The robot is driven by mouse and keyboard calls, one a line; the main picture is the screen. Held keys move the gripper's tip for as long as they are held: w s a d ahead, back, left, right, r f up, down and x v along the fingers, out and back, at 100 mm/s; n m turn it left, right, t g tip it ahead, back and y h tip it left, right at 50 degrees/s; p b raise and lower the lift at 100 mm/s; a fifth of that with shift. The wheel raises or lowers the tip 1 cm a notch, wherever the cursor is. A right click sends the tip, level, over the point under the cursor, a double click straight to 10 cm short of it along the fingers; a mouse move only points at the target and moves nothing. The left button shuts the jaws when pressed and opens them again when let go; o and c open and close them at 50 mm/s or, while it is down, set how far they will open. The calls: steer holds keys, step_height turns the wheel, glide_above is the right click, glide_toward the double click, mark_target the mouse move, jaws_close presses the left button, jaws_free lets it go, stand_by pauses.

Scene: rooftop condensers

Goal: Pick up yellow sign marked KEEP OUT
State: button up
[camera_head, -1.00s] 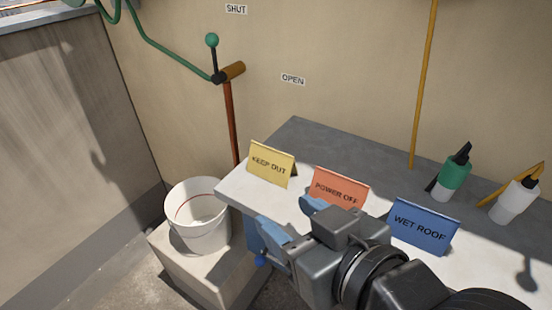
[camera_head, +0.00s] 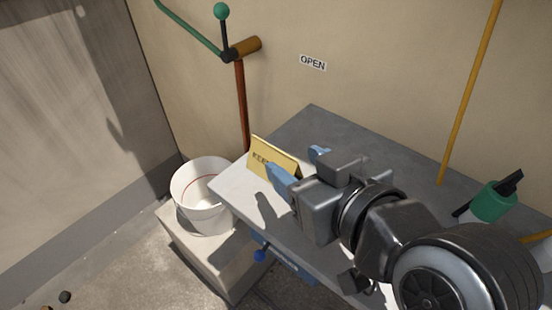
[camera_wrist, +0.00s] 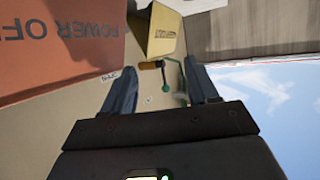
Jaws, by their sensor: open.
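The yellow sign (camera_head: 283,151), a folded tent-shaped card, stands on the left end of the grey bench. Its KEEP OUT lettering is partly covered by my near finger in the head view. My gripper (camera_head: 299,166) is open, with blue fingers pointing left towards the sign, just to its right. In the wrist view, the yellow sign (camera_wrist: 165,30) lies ahead, near the top, roughly between the lines of my open fingers (camera_wrist: 161,85). The jaws look empty. I cannot tell whether a finger touches the sign.
The orange POWER OFF sign (camera_wrist: 60,40) is large and close at the left in the wrist view; my arm hides it in the head view. A white bucket (camera_head: 203,212) stands left of the bench (camera_head: 330,130). A valve lever (camera_head: 222,32) rises behind.

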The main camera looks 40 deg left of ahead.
mark_target(284, 156)
steer(key=x, duration=0.5)
steer(key=shift+w+a+r, duration=0.1)
steer(key=shift+w+r, duration=0.05)
steer(key=shift+r, duration=0.1)
jaws_close()
